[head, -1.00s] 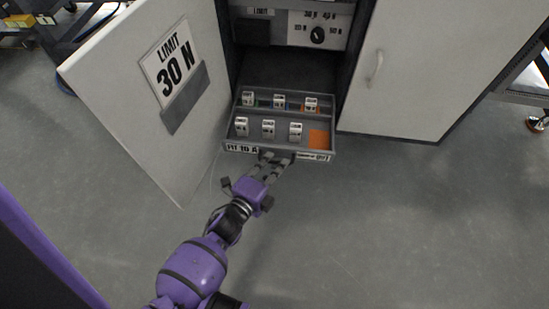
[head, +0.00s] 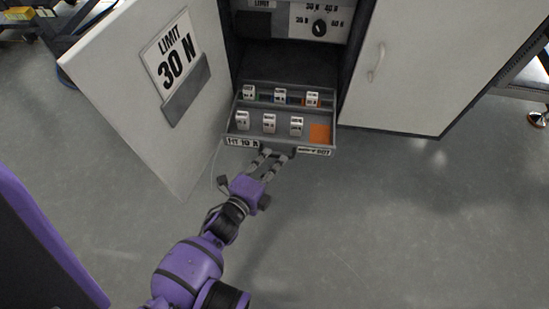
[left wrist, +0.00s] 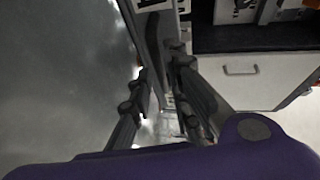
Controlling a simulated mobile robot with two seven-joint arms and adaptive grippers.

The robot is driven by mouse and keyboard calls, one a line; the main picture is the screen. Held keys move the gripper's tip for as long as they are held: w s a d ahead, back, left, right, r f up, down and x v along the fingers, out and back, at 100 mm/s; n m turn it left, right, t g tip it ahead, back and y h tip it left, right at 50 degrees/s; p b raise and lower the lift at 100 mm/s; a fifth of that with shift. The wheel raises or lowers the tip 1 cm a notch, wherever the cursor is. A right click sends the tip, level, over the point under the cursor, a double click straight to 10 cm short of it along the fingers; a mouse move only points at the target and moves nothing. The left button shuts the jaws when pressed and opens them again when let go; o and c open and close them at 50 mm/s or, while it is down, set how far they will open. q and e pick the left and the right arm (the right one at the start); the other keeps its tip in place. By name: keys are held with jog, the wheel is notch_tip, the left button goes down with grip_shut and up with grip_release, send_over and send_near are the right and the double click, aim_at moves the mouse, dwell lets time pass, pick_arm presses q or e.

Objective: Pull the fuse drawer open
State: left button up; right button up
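The fuse drawer (head: 232,130) stands pulled out from the cabinet, its inside visible from above. It holds several white labelled fuses in two rows and a bare orange patch at the front right. Its front carries a label (head: 243,142) at the left and another at the right. My left gripper (head: 273,155) is just in front of the middle of the drawer front, its two fingers spread with a gap between them. In the left wrist view the fingers (left wrist: 162,88) are also apart, with nothing seen held. Whether a fingertip touches the drawer's handle is unclear. My right gripper is not in view.
The open cabinet door (head: 130,85) with a "LIMIT 30 N" sign (head: 174,50) stands left of the drawer. A closed door (head: 405,70) with a handle is on the right. A dial panel (head: 318,27) is above. The floor (head: 400,220) in front is clear.

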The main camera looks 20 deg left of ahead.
pick_arm(q)
jog(key=v, duration=1)
jog(key=shift+s, duration=0.2)
